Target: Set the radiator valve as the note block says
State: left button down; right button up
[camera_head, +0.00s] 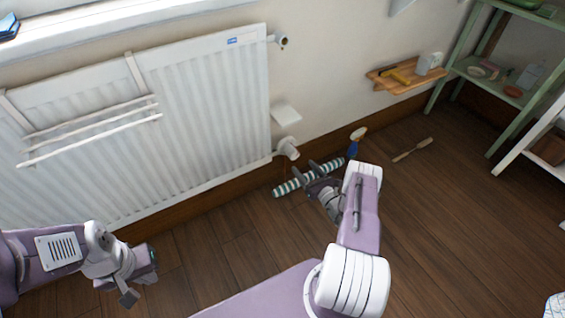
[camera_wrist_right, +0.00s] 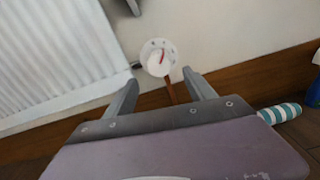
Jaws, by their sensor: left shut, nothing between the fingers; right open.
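The radiator valve (camera_head: 288,148) is a white knob at the lower right corner of the white radiator (camera_head: 205,105). In the right wrist view the valve (camera_wrist_right: 158,57) faces me as a round white dial with small marks and a red pointer. My right gripper (camera_head: 318,172) is open just in front of and below the valve; in its wrist view the gripper (camera_wrist_right: 160,88) has its fingers apart, with the dial beyond them and nothing held. My left gripper (camera_head: 138,284) is shut and empty low at the left. I cannot make out a note block with readable writing.
A white plate (camera_head: 287,113) juts out above the valve. A green-striped roll (camera_head: 290,186) lies on the floor behind my right gripper. A spray bottle (camera_head: 356,140) and a brush (camera_head: 412,150) are to its right. A wooden wall shelf (camera_head: 405,84) holds a white block (camera_head: 430,62).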

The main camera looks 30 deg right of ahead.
aim_at(295, 157)
jog(key=w+b, duration=0.3)
jog(key=w, duration=0.2)
jog(key=w+b, duration=0.2)
jog(key=w, duration=0.1)
jog(key=shift+w+a+f+b, duration=0.1)
jog(key=shift+a+b, duration=0.2)
jog(key=shift+a, duration=0.05)
jog(key=shift+w, duration=0.4)
jog(key=shift+r, duration=0.2)
jog(key=c, duration=1.4)
